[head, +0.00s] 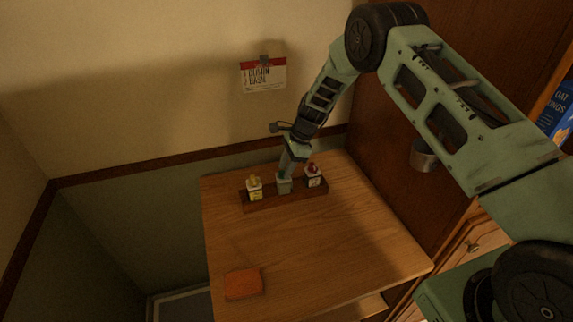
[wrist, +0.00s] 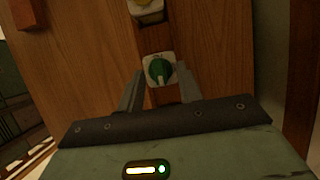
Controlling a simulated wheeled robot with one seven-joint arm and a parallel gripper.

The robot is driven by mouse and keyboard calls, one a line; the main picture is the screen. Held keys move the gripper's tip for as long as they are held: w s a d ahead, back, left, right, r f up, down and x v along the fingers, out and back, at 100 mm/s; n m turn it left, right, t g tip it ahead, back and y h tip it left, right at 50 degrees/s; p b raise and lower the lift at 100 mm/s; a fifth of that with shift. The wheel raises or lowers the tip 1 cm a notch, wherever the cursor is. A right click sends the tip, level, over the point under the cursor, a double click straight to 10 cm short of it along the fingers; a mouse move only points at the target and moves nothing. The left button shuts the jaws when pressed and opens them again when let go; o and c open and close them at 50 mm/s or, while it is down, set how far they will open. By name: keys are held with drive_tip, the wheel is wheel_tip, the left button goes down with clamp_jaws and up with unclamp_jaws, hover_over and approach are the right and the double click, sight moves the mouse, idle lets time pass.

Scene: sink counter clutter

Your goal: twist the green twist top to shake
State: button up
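The green twist top (wrist: 158,71) sits on a small pale square-bodied shaker (wrist: 151,57), with a white mark on its knob. In the head view the middle shaker (head: 284,187) stands in a wooden rack (head: 285,198), its top hidden by my gripper (head: 287,172). In the wrist view my gripper (wrist: 159,82) is open. Its two fingers lie on either side of the green top, with a narrow gap apparent on each side. I cannot tell the fingertips' exact height against the top.
A yellow-topped shaker (head: 255,188) stands left of the middle one and a red-topped shaker (head: 313,176) right. An orange block-like item (head: 242,284) lies near the wooden counter's (head: 330,245) front left. A sign (head: 264,76) hangs on the wall. The counter's middle is clear.

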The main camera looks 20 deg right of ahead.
clamp_jaws()
drive_tip(key=shift+w+f+n+g+b, duration=0.15)
drive_tip(key=shift+n+g+b, duration=0.15)
drive_tip(key=shift+n+b, duration=0.6)
drive_tip(key=shift+f+n+b, duration=0.1)
drive_tip(key=shift+n+b, duration=0.4)
drive_tip(key=shift+b, duration=0.65)
drive_tip(key=n+g+b, duration=0.1)
drive_tip(key=n+b, duration=0.1)
drive_tip(key=b, duration=0.1)
drive_tip(key=shift+w+n, duration=0.15)
drive_tip(key=shift+n, duration=0.15)
drive_tip(key=n+b, duration=0.1)
drive_tip(key=n, duration=0.1)
drive_tip(key=n+g+h+b, duration=0.1)
drive_tip(key=n, duration=0.1)
drive_tip(key=n+g+h+b, duration=0.1)
drive_tip(key=n+b, duration=0.1)
drive_tip(key=shift+w+a, duration=0.2)
drive_tip(key=shift+a, duration=0.1)
drive_tip(key=n, duration=0.2)
drive_tip(key=n+h+b, duration=0.1)
drive_tip(key=n, duration=0.1)
drive_tip(key=n+h, duration=0.1)
drive_tip(key=n, duration=0.1)
drive_tip(key=shift+a+r+g+b, duration=0.2)
drive_tip(key=shift+r+g+b, duration=0.05)
drive_tip(key=shift+g+b, duration=0.15)
drive_tip(key=shift+n, duration=0.3)
